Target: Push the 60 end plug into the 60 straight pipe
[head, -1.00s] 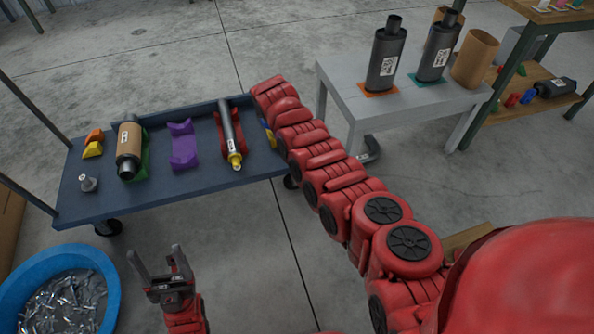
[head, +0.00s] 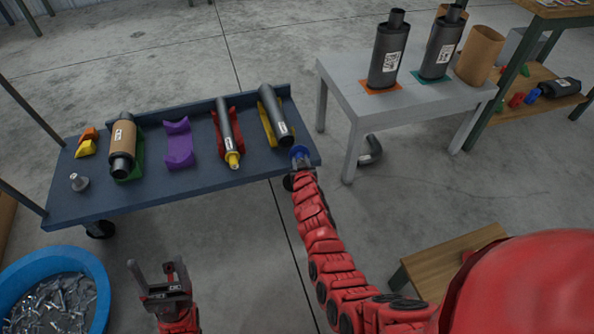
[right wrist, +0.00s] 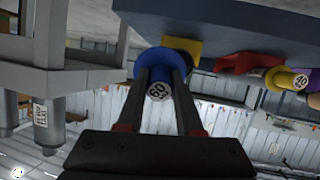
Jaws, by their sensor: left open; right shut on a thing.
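The straight pipe (head: 272,112), dark grey with a white label, lies in a yellow cradle (head: 264,125) at the right end of the blue cart. Its near end faces me. My right gripper (head: 301,162) is shut on a blue end plug (head: 299,152), just in front of and slightly right of that pipe end; they look apart. My left gripper (head: 160,278) is open and empty in front of the cart.
On the blue cart (head: 190,194) stand a thinner pipe with a yellow plug (head: 232,159) in a red cradle, an empty purple cradle (head: 178,145), a tan-wrapped muffler (head: 122,145) and a small metal part (head: 78,182). A grey table (head: 400,115) stands to the right.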

